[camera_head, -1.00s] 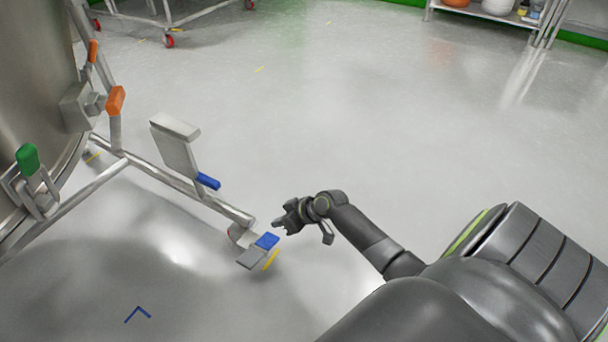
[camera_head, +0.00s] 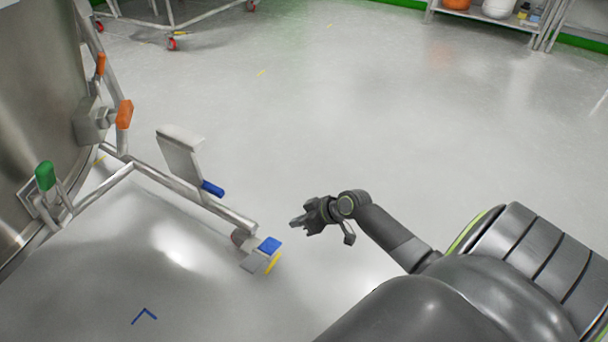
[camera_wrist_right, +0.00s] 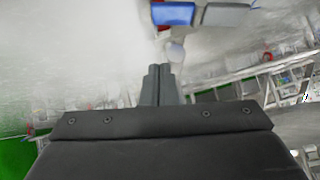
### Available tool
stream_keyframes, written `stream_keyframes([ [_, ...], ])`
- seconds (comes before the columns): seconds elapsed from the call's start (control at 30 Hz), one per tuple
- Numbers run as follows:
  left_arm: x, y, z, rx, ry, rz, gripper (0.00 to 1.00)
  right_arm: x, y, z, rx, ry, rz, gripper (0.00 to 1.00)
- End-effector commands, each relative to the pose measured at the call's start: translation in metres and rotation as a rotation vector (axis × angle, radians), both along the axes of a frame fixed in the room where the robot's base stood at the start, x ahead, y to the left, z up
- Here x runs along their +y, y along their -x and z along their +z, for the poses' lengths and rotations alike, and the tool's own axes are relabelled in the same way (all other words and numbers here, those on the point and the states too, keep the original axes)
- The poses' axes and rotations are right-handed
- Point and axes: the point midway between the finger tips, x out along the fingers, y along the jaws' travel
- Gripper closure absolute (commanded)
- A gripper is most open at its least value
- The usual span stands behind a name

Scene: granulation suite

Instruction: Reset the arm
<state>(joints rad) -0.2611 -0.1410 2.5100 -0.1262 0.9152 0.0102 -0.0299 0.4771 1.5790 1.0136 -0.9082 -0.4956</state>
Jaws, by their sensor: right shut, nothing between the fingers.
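My right gripper (camera_head: 297,222) is out over the floor at the middle of the head view, to the right of the steel frame's foot. In the right wrist view its two fingers (camera_wrist_right: 159,72) are together with nothing between them. It touches nothing that I can see. The blue caster pedal (camera_head: 270,244) lies to its lower left in the head view, and it also shows at the top of the right wrist view (camera_wrist_right: 173,14). My left gripper is in neither view.
A steel vessel (camera_head: 35,110) on a tubular frame (camera_head: 185,190) stands at the left, with orange handles (camera_head: 124,114) and a green handle (camera_head: 45,176). A wheeled cart (camera_head: 172,22) and a shelf (camera_head: 482,16) are at the back. The floor (camera_head: 400,120) between is clear.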

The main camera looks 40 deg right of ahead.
Motion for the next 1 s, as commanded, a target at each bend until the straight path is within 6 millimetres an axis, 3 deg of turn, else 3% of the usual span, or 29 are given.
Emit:
stream_keyframes([
  [0.03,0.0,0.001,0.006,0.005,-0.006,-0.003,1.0,-0.004,0.005,0.008,0.001,0.003,0.0,1.0],
  [0.27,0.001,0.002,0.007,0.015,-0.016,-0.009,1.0,-0.009,0.012,0.014,0.001,0.001,0.0,1.0],
  [0.47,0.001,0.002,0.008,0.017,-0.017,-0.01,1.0,-0.008,0.01,0.017,-0.017,0.003,-0.008,1.0],
  [0.57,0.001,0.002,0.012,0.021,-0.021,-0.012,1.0,-0.002,0.002,0.033,-0.095,0.013,-0.045,1.0],
  [0.67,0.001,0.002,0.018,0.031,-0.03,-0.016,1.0,0.007,-0.01,0.069,-0.251,0.023,-0.115,1.0],
  [0.77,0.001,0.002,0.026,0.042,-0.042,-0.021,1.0,0.016,-0.019,0.121,-0.462,0.025,-0.201,1.0],
  [0.87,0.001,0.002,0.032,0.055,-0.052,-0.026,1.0,0.024,-0.018,0.182,-0.686,0.013,-0.282,1.0],
  [1.0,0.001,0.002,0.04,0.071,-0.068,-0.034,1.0,0.033,0.003,0.277,-1.016,-0.025,-0.377,1.0],
])
